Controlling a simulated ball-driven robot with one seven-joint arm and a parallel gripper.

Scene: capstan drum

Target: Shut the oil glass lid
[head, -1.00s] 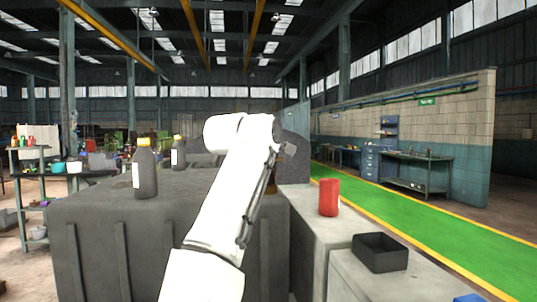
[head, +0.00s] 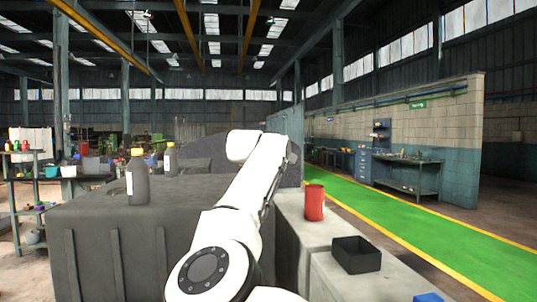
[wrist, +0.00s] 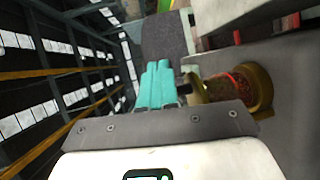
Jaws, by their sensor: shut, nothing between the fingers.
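The oil glass (wrist: 228,87) shows in the wrist view as a reddish-brown glass body with a brass ring (wrist: 262,90) around its right end. A small dark part sits at its left end, beside my fingertips; I cannot tell whether it is the lid, or how far the lid is open. My gripper (wrist: 158,68) has its teal fingers together and empty, just left of the oil glass; I cannot tell if they touch it. In the head view my arm hides the gripper and the oil glass.
Two dark bottles with yellow caps (head: 137,176) (head: 170,160) stand on the big grey housing (head: 100,225). To the right are a red can (head: 314,203) and a black open box (head: 356,255) on pale blocks. A green walkway (head: 410,235) runs beyond them.

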